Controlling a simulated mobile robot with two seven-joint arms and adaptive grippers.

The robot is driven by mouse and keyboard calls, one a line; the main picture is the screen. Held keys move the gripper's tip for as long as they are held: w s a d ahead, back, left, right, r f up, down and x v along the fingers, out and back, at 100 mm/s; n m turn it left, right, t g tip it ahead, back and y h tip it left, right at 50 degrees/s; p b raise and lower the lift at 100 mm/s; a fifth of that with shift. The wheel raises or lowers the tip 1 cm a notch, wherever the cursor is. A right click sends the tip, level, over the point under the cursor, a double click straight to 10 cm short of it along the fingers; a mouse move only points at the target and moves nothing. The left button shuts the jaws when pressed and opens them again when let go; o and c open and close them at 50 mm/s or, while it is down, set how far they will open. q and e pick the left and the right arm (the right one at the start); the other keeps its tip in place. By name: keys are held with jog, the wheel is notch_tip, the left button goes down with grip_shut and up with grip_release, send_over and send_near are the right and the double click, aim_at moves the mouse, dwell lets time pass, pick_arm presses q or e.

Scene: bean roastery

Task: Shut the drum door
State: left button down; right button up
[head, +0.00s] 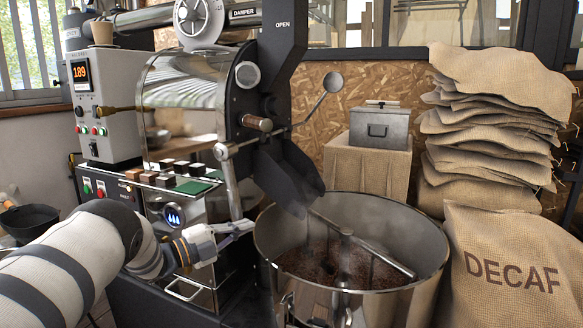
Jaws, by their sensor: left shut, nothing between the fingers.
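The roaster's dark front plate (283,70) stands at upper centre in the head view, with the word OPEN at its top. I cannot clearly make out the drum door's edges or how far it is open. A metal lever (230,180) hangs down in front of the drum. A rod with a grey round weight (333,82) slants up to the right from near its top. My left gripper (243,229) is shut and empty, pointing right, close by the lever's lower end. I cannot tell whether they touch. My right gripper is not in view.
A round cooling tray (436,268) with dark beans and a stirrer arm stands right of my left gripper. A sample tray (160,182) with small blocks juts out above my left wrist. A DECAF sack (515,265) and a sack stack (490,120) fill the right side.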

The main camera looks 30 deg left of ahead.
pick_arm(q)
jog(key=shift+s+a+f+m+g+b, duration=0.1)
jog(key=shift+a+f+m+g+b, duration=0.1)
jog(key=shift+a+m, duration=0.45)
jog(key=shift+a+f+m+g+b, duration=0.1)
jog(key=shift+a+f+m+g, duration=0.15)
jog(key=shift+a, duration=0.7)
